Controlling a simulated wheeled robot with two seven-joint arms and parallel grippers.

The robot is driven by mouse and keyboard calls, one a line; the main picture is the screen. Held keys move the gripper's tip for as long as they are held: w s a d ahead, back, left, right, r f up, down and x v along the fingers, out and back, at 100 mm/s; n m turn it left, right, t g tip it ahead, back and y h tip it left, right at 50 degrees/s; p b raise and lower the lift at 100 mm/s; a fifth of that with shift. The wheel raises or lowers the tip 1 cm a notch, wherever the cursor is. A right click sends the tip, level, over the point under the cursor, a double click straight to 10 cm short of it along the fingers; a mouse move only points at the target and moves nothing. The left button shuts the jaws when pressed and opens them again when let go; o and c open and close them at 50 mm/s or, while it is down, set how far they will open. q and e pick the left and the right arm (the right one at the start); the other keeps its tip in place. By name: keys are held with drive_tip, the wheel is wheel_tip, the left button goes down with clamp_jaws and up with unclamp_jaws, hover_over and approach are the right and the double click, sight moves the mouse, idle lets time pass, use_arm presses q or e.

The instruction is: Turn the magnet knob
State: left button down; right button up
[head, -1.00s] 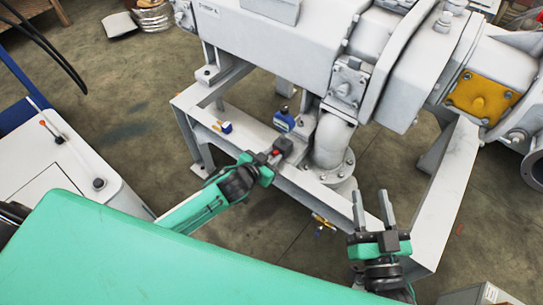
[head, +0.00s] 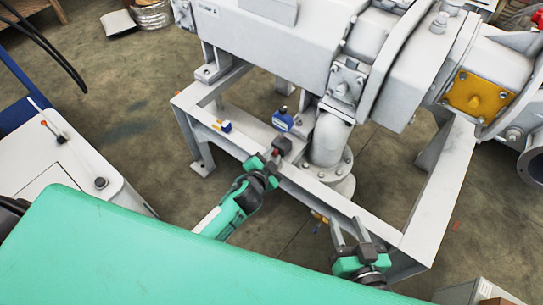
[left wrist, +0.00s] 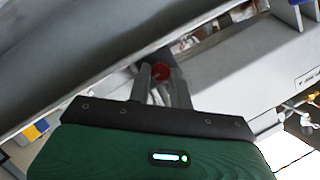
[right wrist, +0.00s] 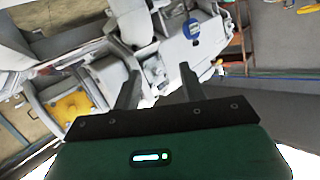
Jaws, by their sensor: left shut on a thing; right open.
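The magnet knob is small and red (head: 276,152). It sits on a dark grey block (head: 284,144) on the white frame's front beam, beside the pipe elbow. My left gripper (head: 273,156) is at the knob, with its fingers shut on it. In the left wrist view the red knob (left wrist: 160,71) shows between the two fingertips, partly covered by them. My right gripper (head: 347,229) is open and empty near the front beam, right of the pipe flange. In the right wrist view its fingers (right wrist: 158,85) stand apart with nothing between them.
The white frame (head: 345,207) carries a large grey vacuum machine (head: 275,38). A blue device (head: 283,121) stands just behind the knob. A small blue and white item (head: 223,126) lies on the beam further left. A white cart (head: 60,160) stands at left.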

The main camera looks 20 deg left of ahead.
use_arm(q)
drive_tip(key=shift+d+m+t+y, duration=0.1)
drive_tip(key=shift+m+t+y, duration=0.25)
drive_tip(key=shift+m, duration=0.25)
use_arm(e)
drive_tip(key=shift+w+d+r+t, duration=0.15)
drive_tip(key=shift+w+r+t, duration=0.2)
drive_tip(key=shift+r, duration=0.25)
drive_tip(key=shift+w+d+r+t, duration=0.15)
drive_tip(key=shift+w+r+t, duration=0.25)
drive_tip(key=shift+r, duration=0.2)
drive_tip(key=shift+w+d+r+t, duration=0.15)
drive_tip(key=shift+w+r+t, duration=0.2)
drive_tip(key=shift+r, duration=0.25)
use_arm(q)
drive_tip(key=c, duration=1.3)
unclamp_jaws()
drive_tip(key=shift+o, duration=0.2)
use_arm(e)
drive_tip(key=shift+s, duration=0.1)
use_arm(q)
drive_tip(key=shift+s+f+b, duration=0.1)
drive_tip(key=shift+f+b, duration=0.05)
drive_tip(key=shift+b, duration=0.15)
